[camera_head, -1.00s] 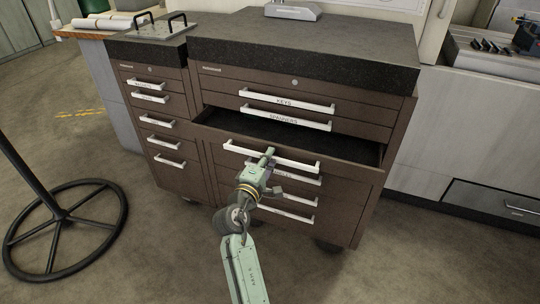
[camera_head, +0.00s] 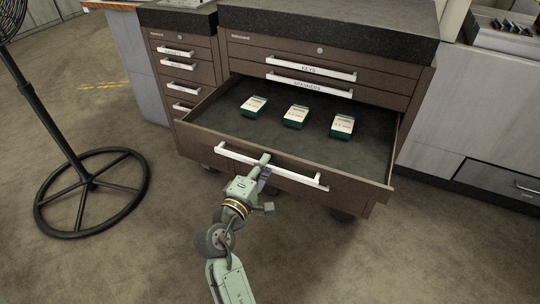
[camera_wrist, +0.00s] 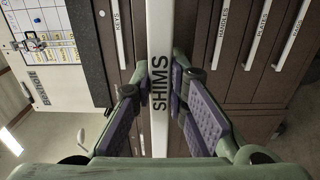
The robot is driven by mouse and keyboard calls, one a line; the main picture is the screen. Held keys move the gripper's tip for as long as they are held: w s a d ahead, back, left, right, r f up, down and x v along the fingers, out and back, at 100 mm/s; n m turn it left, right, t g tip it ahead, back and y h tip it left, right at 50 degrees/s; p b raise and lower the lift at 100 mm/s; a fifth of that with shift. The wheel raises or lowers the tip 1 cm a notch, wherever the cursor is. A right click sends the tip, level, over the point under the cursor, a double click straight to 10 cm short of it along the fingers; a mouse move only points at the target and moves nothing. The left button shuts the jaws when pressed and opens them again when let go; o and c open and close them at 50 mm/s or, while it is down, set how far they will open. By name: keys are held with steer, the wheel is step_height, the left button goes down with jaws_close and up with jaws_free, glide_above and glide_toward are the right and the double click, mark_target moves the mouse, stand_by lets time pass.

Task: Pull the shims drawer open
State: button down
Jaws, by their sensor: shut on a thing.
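The shims drawer (camera_head: 317,146) stands well open, pulled out from the brown tool cabinet, below the spanners drawer. Three small green and white boxes (camera_head: 295,117) lie on its dark floor in a row. Its long white handle (camera_head: 290,176) runs along the drawer front. My gripper (camera_head: 264,163) is at the handle, left of its middle. In the wrist view, the handle (camera_wrist: 159,80) reads SHIMS and passes upright between the purple pads of my gripper (camera_wrist: 160,92), which is shut on it. Part of the handle is hidden behind the gripper in the head view.
The closed keys and spanners drawers (camera_head: 310,84) sit above. A smaller set of closed drawers (camera_head: 180,68) is to the left. A black fan stand (camera_head: 90,185) stands on the floor at left. Grey cabinets (camera_head: 470,110) are to the right. The floor in front is clear.

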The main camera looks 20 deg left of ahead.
steer(key=shift+s, duration=0.75)
steer(key=c, duration=1.6)
jaws_free()
steer(key=shift+o, duration=0.2)
steer(key=s, duration=0.7)
steer(key=shift+s+a, duration=0.15)
steer(key=shift+s, duration=0.1)
